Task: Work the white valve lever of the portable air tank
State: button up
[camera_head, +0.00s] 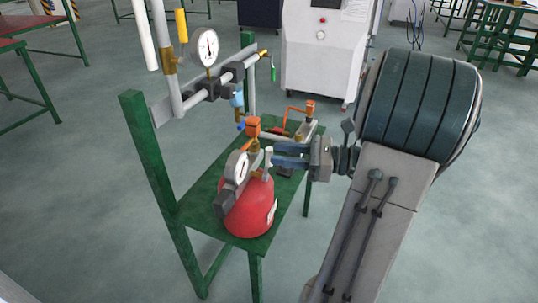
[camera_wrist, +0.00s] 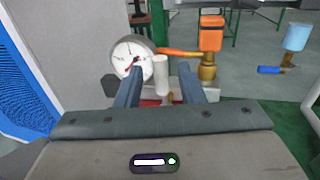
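The portable air tank (camera_head: 250,207) is a red rounded tank on a green metal stand, with a round white gauge (camera_head: 237,168) on top. Its white valve lever (camera_head: 268,156) stands upright beside the gauge; it also shows in the wrist view (camera_wrist: 161,74). My gripper (camera_head: 280,155) reaches in from the right at lever height. In the wrist view its two dark fingers (camera_wrist: 172,85) are apart, with the white lever between them and a gap on the right side. Whether a finger touches the lever I cannot tell. The tank body is mostly hidden in the wrist view.
An orange-capped brass valve (camera_wrist: 209,45) stands just behind the lever, with an orange handle reaching toward the gauge. A pipe with a second gauge (camera_head: 207,47) runs above the green stand (camera_head: 196,210). A white cabinet (camera_head: 325,45) is behind. Floor in front is clear.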

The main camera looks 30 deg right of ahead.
aim_at(269, 162)
jog(key=shift+x, duration=1.85)
grip_shut()
jog(key=shift+r, duration=0.1)
